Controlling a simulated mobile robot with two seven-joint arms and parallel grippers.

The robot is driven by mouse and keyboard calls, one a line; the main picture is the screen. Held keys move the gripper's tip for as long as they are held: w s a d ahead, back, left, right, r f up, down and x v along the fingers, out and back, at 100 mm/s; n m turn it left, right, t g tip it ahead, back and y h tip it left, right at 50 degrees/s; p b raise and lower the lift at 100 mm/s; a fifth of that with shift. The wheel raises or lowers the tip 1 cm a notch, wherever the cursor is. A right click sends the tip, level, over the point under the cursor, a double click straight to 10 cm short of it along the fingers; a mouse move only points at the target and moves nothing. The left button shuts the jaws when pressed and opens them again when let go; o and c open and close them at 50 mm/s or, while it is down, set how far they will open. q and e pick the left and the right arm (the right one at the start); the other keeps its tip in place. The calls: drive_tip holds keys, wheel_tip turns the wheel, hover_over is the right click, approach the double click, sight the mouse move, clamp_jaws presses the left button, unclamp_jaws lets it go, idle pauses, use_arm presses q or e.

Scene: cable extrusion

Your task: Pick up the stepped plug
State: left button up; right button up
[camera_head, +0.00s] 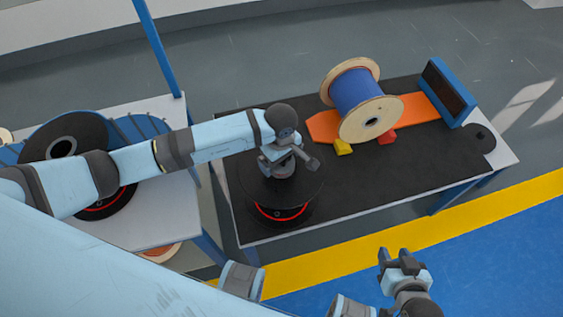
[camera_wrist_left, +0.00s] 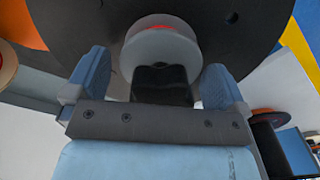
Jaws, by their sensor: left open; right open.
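A pale grey rounded piece (camera_wrist_left: 160,45) with a red patch stands between the open fingers of my left gripper (camera_wrist_left: 157,72) in the left wrist view. A black block sits just below it. This may be the stepped plug, but I cannot tell its full shape. Gaps show between it and both fingers. In the head view my left gripper (camera_head: 288,166) is above a black disc (camera_head: 262,193) and hides most of what is under it. My right gripper (camera_head: 395,255) is open and empty, in front of the table.
The black-topped table (camera_head: 400,175) bears a blue spool with wooden flanges (camera_head: 356,90) on an orange plate (camera_head: 415,106), with yellow and red wedges beside it. A dark panel (camera_head: 450,92) and a small black disc (camera_head: 480,138) are at the right. The table's front middle is clear.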

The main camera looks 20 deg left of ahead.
use_arm(q)
drive_tip(key=c, duration=1)
drive_tip(key=shift+r, duration=0.2)
